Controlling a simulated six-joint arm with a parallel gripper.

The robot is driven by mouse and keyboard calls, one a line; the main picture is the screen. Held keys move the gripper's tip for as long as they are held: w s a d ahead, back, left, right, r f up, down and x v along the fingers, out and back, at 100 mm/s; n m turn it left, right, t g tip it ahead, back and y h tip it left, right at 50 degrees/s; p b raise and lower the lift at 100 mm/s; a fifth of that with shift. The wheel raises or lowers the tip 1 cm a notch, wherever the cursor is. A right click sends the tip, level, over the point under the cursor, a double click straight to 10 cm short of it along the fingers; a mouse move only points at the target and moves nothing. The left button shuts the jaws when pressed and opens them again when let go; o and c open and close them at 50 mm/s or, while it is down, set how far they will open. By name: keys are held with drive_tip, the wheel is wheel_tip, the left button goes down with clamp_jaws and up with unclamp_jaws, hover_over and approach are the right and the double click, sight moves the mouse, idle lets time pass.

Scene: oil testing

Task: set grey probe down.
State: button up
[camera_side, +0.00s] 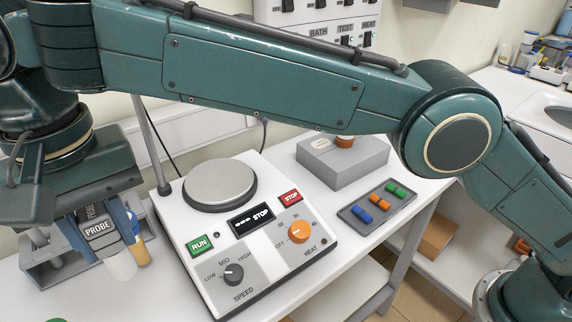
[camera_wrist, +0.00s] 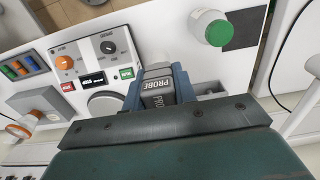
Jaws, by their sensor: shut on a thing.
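The grey probe (camera_side: 100,228), a dark grey block labelled PROBE, is between the blue fingers of my gripper (camera_side: 100,236) at the left of the side view. My gripper is shut on it. The probe also shows in the wrist view (camera_wrist: 157,86), between the blue fingers. A grey holder (camera_side: 45,270) stands on the bench beside and behind the gripper in the side view. A pale rounded piece (camera_side: 121,265) shows below the probe; I cannot tell whether it belongs to the probe. The probe's lower end and its contact with the holder are unclear.
The white hotplate unit (camera_side: 215,280) with its round plate (camera_side: 220,184) and a rod stands right of the gripper. A yellow-brown cylinder (camera_side: 141,252) is close beside the probe. Bare bench shows at front left.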

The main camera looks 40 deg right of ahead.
sight(122, 262)
drive_tip(key=shift+f, duration=8.7)
drive_tip(key=shift+f, duration=0.1)
drive_tip(key=o, duration=1)
drive_tip(key=shift+o, duration=0.2)
wheel_tip(122, 262, up, 12)
drive_tip(key=shift+f, duration=0.2)
drive_tip(key=shift+r, duration=0.35)
